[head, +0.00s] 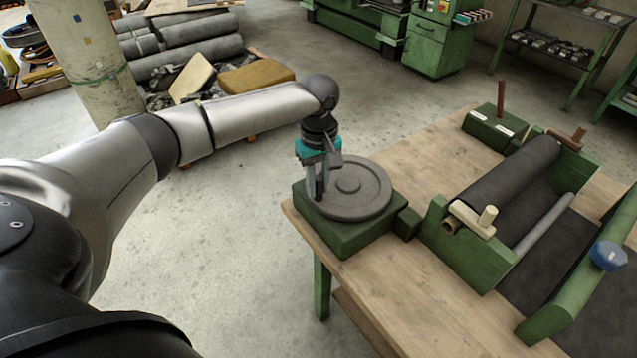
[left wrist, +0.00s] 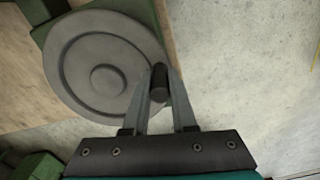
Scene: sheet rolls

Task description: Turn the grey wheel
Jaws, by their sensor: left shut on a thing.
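The grey wheel (head: 350,189) lies flat on a green block (head: 345,238) at the near left corner of the wooden table. It also shows in the left wrist view (left wrist: 100,82), with a round hub in its middle and a short dark upright handle (left wrist: 159,85) at its rim. My left gripper (head: 317,192) reaches down to the wheel's left side. In the left wrist view the fingers of my left gripper (left wrist: 160,92) are closed around the handle. In the head view the fingers mostly hide the handle. My right gripper is in neither view.
A green block with a brown lever (head: 501,103) stands behind. Open floor lies left of the table.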

